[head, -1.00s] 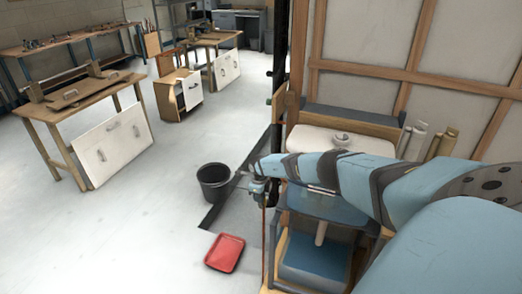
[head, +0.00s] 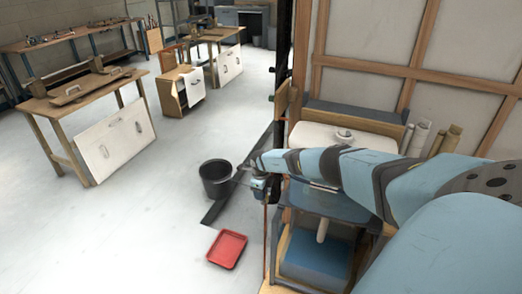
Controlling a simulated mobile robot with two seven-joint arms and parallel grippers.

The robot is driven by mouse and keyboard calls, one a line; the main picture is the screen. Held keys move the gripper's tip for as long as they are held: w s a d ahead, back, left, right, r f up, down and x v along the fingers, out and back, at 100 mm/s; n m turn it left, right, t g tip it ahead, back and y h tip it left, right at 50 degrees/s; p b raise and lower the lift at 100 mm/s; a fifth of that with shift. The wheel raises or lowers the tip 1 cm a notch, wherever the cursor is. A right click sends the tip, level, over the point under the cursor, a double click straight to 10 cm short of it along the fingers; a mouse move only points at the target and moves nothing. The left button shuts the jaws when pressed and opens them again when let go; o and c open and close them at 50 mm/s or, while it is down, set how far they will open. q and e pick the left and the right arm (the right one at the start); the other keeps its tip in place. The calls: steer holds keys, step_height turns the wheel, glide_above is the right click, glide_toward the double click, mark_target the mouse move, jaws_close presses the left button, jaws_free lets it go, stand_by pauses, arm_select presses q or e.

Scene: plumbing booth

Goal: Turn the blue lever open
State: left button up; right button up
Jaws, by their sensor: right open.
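My right arm reaches in from the right, and its gripper (head: 243,172) is at the left end of the arm, beside the edge of the booth. The gripper is open, though its fingers look small and dark against the floor and bin. A small pale-blue and grey fitting (head: 259,184) sits just below and right of the gripper, at the top of a thin copper-coloured pipe (head: 265,225). I cannot tell which part of it is the blue lever, or whether the fingers touch it. My left gripper is out of view.
A black bin (head: 215,180) and a red tray (head: 227,250) are on the floor left of the pipe. A blue-framed stand (head: 322,205) is under my arm. Rolls (head: 418,138) lean at the booth wall. Workbenches (head: 75,97) stand at the left; the floor between is clear.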

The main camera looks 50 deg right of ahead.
step_height(320, 180, up, 12)
steer(key=shift+w+r+p, duration=0.1)
steer(key=shift+r+p, duration=0.15)
steer(key=shift+p, duration=0.15)
steer(key=shift+r, duration=0.4)
